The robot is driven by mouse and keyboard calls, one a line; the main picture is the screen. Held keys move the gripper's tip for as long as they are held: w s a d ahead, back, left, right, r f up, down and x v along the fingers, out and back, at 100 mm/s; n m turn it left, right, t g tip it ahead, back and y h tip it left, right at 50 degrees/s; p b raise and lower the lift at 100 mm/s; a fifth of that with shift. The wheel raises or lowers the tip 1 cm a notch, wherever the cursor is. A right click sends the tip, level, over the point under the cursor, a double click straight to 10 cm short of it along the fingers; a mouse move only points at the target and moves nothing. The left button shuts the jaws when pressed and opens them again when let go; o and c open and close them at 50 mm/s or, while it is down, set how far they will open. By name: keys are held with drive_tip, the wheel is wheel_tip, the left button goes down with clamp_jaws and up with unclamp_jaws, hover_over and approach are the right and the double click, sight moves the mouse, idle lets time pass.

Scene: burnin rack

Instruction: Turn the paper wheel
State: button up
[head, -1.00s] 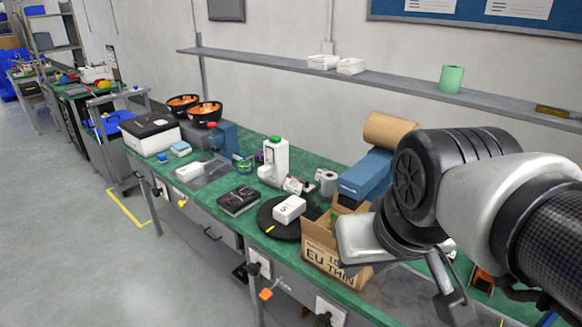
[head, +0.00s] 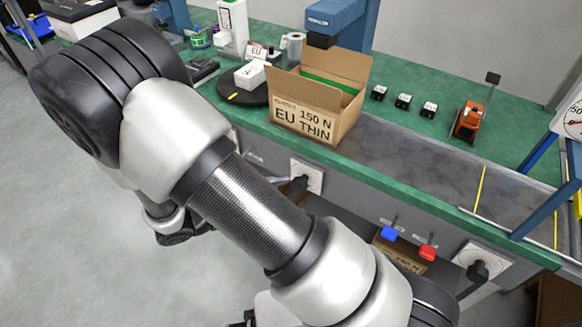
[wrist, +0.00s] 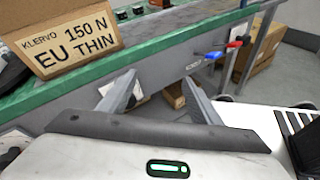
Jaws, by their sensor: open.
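I cannot make out for certain which part is the paper wheel. Two black knobs on white square plates sit on the bench front: one below the carton, the left knob (head: 299,184), and one farther right, the right knob (head: 477,271). My gripper (wrist: 158,92) is open and empty in the wrist view, its two fingers spread and pointing towards the bench front below the carton. In the head view my arm hides most of the gripper. The small labels on the bench front are too small to read.
An open carton (head: 318,123) marked "EU THIN" stands at the bench edge; the carton also shows in the wrist view (wrist: 75,45). A blue handle (head: 389,234) and a red handle (head: 428,253) stick out in front. A blue post (head: 545,190) stands right. The floor at left is clear.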

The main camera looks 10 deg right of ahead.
sight(301, 182)
drive_tip(key=w+a+f+n+t+b, duration=0.1)
drive_tip(key=a+f+n+t+b, duration=0.15)
drive_tip(key=f+n+t, duration=0.35)
drive_tip(key=w+a+f+n+t+b, duration=0.1)
drive_tip(key=a+f+n+t, duration=0.2)
drive_tip(key=f, duration=0.5)
drive_tip(key=shift+y, duration=0.4)
drive_tip(key=b+x, duration=0.1)
drive_tip(key=x, duration=0.4)
drive_tip(key=b+x, duration=0.1)
drive_tip(key=x, duration=0.5)
drive_tip(key=b+x, duration=0.1)
drive_tip(key=x, duration=0.5)
drive_tip(key=shift+s+d+f, duration=0.25)
drive_tip(key=shift+s+f, duration=0.05)
drive_tip(key=shift+f, duration=0.1)
drive_tip(key=c, duration=1)
